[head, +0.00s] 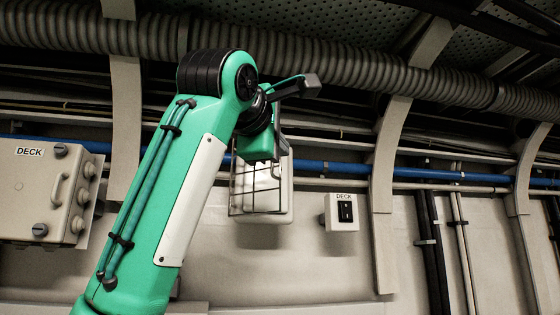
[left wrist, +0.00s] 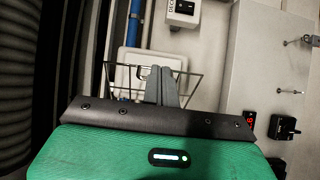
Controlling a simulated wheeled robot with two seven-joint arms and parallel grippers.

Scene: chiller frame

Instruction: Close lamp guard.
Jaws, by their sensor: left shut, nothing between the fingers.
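The lamp is a pale rounded plate on the wall (head: 288,205), with a dark wire guard (head: 232,200) in front of it. In the left wrist view the guard (left wrist: 195,88) spreads as a wire basket before the pale lamp plate (left wrist: 150,55). My left gripper (head: 277,170) is in front of the lamp's upper part. Its grey fingers (left wrist: 160,70) are together and empty, overlapping the guard's wires in the left wrist view. I cannot tell if they touch the wires, or how far the guard stands from the plate. My right gripper is not in view.
A DECK switch box (head: 342,213) is on the wall right of the lamp. A larger DECK box (head: 40,190) with knobs and a handle is at the left. A blue pipe (head: 335,168) runs behind the lamp area. Ribs and a ribbed duct (head: 330,60) lie above.

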